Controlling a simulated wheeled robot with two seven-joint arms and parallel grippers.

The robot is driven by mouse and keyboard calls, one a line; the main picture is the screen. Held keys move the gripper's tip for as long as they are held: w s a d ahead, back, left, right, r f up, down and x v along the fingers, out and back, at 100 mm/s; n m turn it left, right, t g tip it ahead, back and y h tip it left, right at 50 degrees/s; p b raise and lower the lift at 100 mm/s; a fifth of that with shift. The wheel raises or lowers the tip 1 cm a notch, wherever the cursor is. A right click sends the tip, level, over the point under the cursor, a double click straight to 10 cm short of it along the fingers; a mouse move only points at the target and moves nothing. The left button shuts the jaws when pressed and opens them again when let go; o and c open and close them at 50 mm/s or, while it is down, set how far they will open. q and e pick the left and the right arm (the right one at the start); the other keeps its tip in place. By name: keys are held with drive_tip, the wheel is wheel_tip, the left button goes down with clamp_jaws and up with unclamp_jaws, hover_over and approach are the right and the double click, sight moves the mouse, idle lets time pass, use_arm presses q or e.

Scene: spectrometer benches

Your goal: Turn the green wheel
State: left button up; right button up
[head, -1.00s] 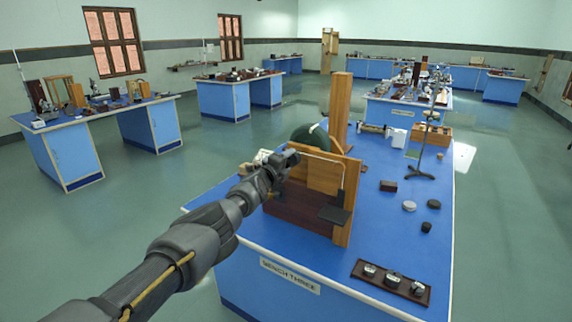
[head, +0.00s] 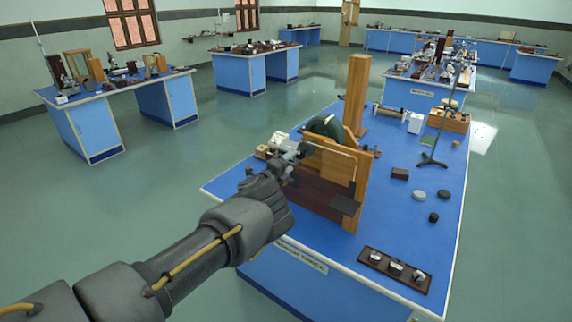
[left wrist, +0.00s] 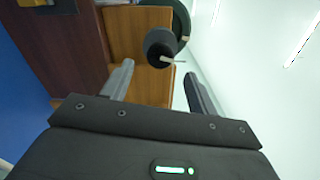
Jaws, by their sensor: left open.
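The dark green wheel (head: 328,125) stands behind the wooden panels of an apparatus (head: 325,195) on the near bench, and its lower part is hidden. In the left wrist view the wheel's rim (left wrist: 183,22) is at the top, with a black round knob (left wrist: 158,42) and a thin metal pin in front of it. My left gripper (head: 298,150) is at the left side of the apparatus, near the wheel. In the left wrist view its fingers (left wrist: 158,85) are open and apart, with the knob beyond and between them and nothing held. My right gripper is out of view.
A tall wooden post (head: 356,92) rises behind the wheel. A dark tray with several knobs (head: 394,269) lies at the bench's front, and a metal stand (head: 435,140) and small blocks stand to the right. Bare blue bench top (head: 400,225) lies between.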

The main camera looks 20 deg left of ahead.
use_arm(q)
drive_tip(key=shift+v, duration=0.95)
